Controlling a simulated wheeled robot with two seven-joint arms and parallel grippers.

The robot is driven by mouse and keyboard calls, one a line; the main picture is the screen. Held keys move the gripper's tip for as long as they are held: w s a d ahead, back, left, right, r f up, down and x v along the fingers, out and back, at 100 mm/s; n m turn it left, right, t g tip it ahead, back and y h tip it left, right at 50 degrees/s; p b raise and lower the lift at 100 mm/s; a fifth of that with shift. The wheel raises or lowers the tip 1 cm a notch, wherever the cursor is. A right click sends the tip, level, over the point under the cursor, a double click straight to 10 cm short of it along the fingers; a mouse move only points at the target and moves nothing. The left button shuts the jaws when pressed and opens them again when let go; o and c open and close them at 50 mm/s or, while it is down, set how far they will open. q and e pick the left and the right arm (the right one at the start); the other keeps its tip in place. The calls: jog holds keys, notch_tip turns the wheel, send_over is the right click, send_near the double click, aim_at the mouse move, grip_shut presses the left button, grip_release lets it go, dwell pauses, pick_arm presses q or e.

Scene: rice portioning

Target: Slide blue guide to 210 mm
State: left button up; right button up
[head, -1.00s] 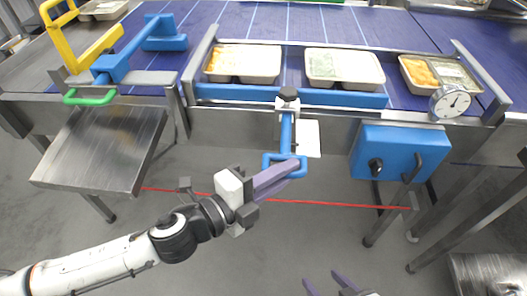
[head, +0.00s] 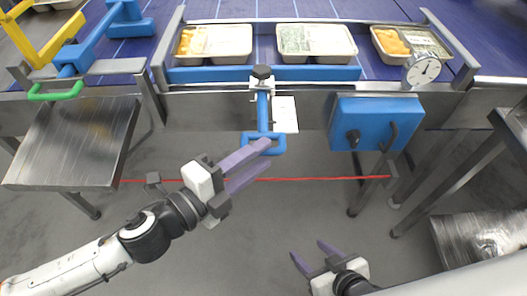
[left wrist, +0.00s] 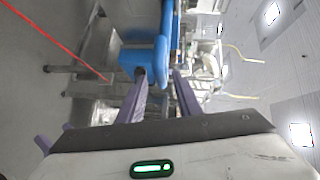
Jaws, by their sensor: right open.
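The blue guide (head: 320,73) is a long bar along the near side of the conveyor, in front of the trays. A blue rod runs down from a dark knob (head: 262,72) at its middle and ends in a blue loop handle (head: 249,148). My left gripper (head: 269,154) is at this loop with its fingers apart. In the left wrist view, the blue handle (left wrist: 161,45) shows between the open fingertips (left wrist: 159,74); contact cannot be told. My right gripper (head: 308,246) is open and empty, low in front of the conveyor. No scale reading is legible.
Food trays (head: 317,41) stand on the blue belt. A round dial (head: 423,70) and a blue box (head: 365,120) with a dark handle are at the right. A metal side table (head: 75,140) is at the left. A red cord (head: 320,179) crosses below.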

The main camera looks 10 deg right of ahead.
pick_arm(q)
jog(key=v, duration=0.8)
jog(key=shift+b, duration=0.45)
jog(key=shift+s, duration=0.15)
jog(key=w+a+f+n+t+y, duration=0.1)
jog(key=a+f+n+y, duration=0.2)
jog(key=f+n, duration=0.45)
jog(key=w+a+f+n+t+y, duration=0.2)
jog(key=a+f+n+y, duration=0.15)
jog(key=f+n, duration=0.4)
jog(key=s+a+f+n+g+y, duration=0.3)
jog(key=s+a+f+n, duration=0.5)
jog(key=f, duration=0.5)
jog(key=s+n+y, duration=0.1)
jog(key=s+n, duration=0.1)
jog(key=s, duration=0.1)
jog(key=shift+s+a+g, duration=0.25)
jog(key=shift+g, duration=0.15)
